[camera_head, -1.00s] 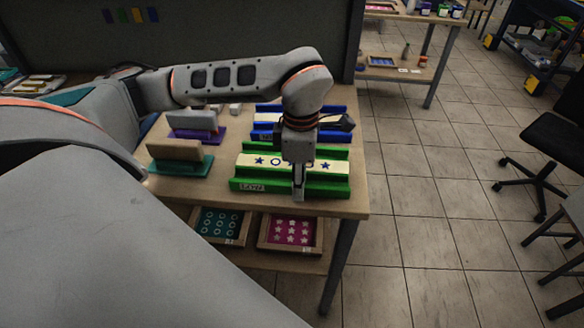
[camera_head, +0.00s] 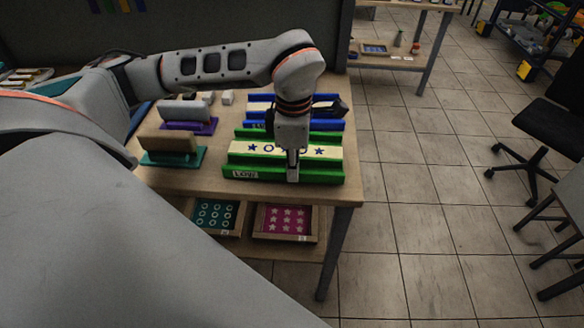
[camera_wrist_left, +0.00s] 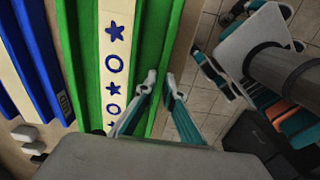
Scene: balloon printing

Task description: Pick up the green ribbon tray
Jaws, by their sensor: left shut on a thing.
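The green ribbon tray (camera_head: 330,172) has green side walls and a cream ribbon with blue stars and rings along its middle. It is over the front right of the wooden table, and I cannot tell whether it touches the tabletop. My left gripper (camera_head: 293,175) points down at its near side and is shut on its near wall. In the left wrist view the fingers (camera_wrist_left: 160,98) close on the near green edge of the tray (camera_wrist_left: 142,60). The fingers hide a little of that wall. My right gripper is not in view.
A blue tray (camera_head: 337,125) lies just behind the green one. Purple (camera_head: 205,128) and teal (camera_head: 190,158) stands are to the left. Drawer trays with teal rings (camera_head: 214,214) and pink stars (camera_head: 286,220) sit below the tabletop. Open tiled floor (camera_head: 400,240) lies to the right.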

